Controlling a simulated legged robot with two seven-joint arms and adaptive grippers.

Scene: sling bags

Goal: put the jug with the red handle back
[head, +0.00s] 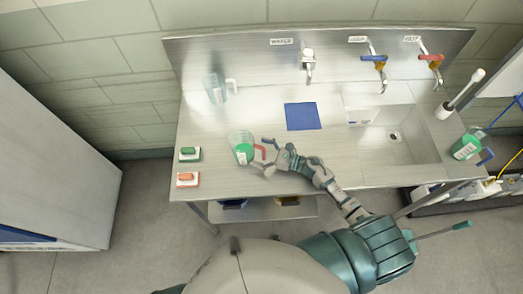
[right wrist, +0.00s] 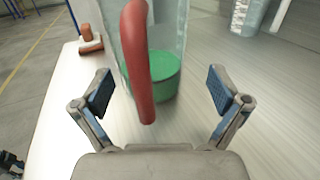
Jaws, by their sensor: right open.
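The jug with the red handle (head: 242,147) stands on the steel counter, left of the sink, with green in its lower part. Its red handle (right wrist: 137,60) faces my right gripper in the right wrist view. My right gripper (head: 268,160) is just right of this jug in the head view. In the right wrist view the gripper (right wrist: 160,92) has its fingers spread wide, on either side of the handle and not touching it. A clear jug with a pale handle (head: 215,88) stands at the back left. My left gripper is not in view.
A blue square mat (head: 302,116) lies behind my right gripper. The sink (head: 393,135) is to the right, with a blue-handled jug (head: 466,147) beyond it. Green (head: 189,154) and red (head: 187,179) handled brushes or blocks lie at the left edge. Taps line the back.

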